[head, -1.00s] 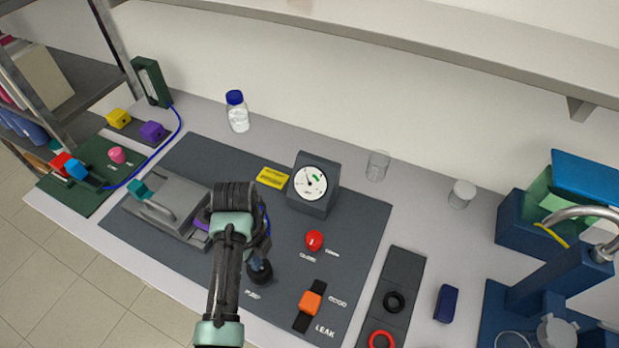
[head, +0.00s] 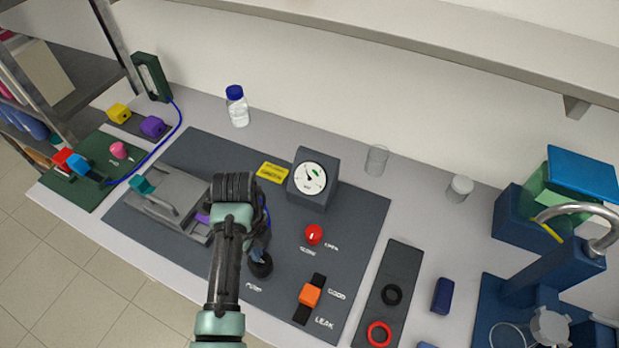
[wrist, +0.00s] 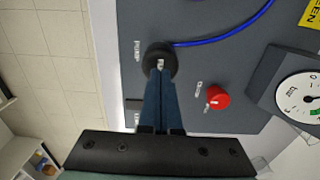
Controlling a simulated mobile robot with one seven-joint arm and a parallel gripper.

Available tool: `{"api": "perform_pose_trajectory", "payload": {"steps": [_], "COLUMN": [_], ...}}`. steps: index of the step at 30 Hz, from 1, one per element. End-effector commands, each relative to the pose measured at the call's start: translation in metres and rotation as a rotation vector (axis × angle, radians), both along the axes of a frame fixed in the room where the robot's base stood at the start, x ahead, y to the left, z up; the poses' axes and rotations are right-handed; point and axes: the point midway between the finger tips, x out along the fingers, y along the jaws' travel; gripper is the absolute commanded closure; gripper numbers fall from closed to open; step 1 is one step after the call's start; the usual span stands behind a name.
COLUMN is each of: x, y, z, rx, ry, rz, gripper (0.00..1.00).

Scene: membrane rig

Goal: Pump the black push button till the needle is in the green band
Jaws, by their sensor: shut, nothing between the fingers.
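The black push button (wrist: 152,52) stands on the dark grey panel, with a blue tube leading off it in the wrist view. In the head view it (head: 261,266) is partly hidden by my arm. My gripper (wrist: 161,66) is shut and empty, its fingertips over the button's top; I cannot tell whether they touch it. The dial gauge (head: 311,178) stands upright at the back of the panel. Its black needle points up and left, left of the green band (head: 317,171). In the wrist view the gauge (wrist: 298,92) is cut off at the right edge.
A red knob (head: 314,234) and an orange switch (head: 310,295) marked GOOD and LEAK lie right of the button. A grey clamp rig (head: 165,203) is at left. A yellow label (head: 270,172) lies beside the gauge. A strip with black and red rings (head: 392,294) is further right.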

Motion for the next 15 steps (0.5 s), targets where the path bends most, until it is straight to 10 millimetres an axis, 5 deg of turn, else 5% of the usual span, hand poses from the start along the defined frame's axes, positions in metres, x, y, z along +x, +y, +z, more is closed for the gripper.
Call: {"api": "perform_pose_trajectory", "payload": {"steps": [15], "x": [0.0], "y": [0.0], "z": [-0.021], "rx": [0.0], "ry": [0.0], "rz": [0.0], "gripper": [1.0]}}
